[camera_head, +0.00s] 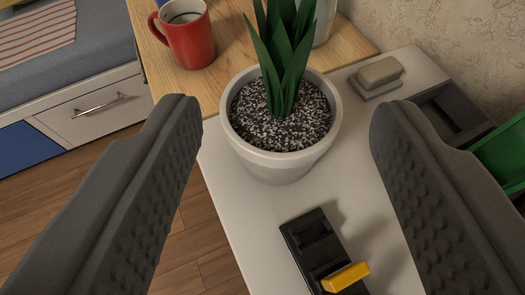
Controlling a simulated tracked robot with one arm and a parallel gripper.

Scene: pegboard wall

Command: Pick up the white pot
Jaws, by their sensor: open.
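The white pot (278,165) stands upright on a white surface, in the middle of the view. It holds dark speckled soil and a plant with long green leaves (285,60). My gripper (283,118) is open, with one dark finger to the left of the pot and one to the right. Both fingers are apart from the pot in the picture, and nothing is between them in their grip. I cannot tell how far the fingertips are from the pot in depth.
A red mug (187,38) stands on a wooden surface behind. A soap-like block (379,72), a dark tray (452,115) and a green item (500,152) lie right. A black holder (316,248) with a yellow piece (346,277) sits in front. A whitish vessel is partly hidden behind the leaves.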

